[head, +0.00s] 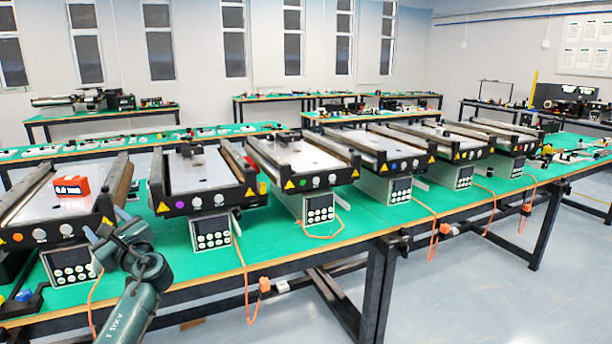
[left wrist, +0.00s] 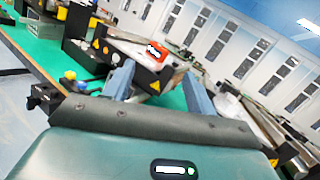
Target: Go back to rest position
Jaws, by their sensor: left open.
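My left gripper (head: 108,228) is in front of the leftmost mini conveyor (head: 40,207), near its right front corner. In the left wrist view its two blue-grey fingers (left wrist: 158,90) stand apart with nothing between them. A red box with white lettering (head: 72,187) sits on that conveyor's belt, beyond the gripper and apart from it. The box also shows past the fingers in the left wrist view (left wrist: 156,50). My right gripper is in neither view.
Several more mini conveyors, such as the one with a purple button (head: 205,170), stand in a row along the green table (head: 345,233). Control boxes (head: 212,231) and orange cables hang at their fronts. The floor (head: 480,300) before the table is clear at right.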

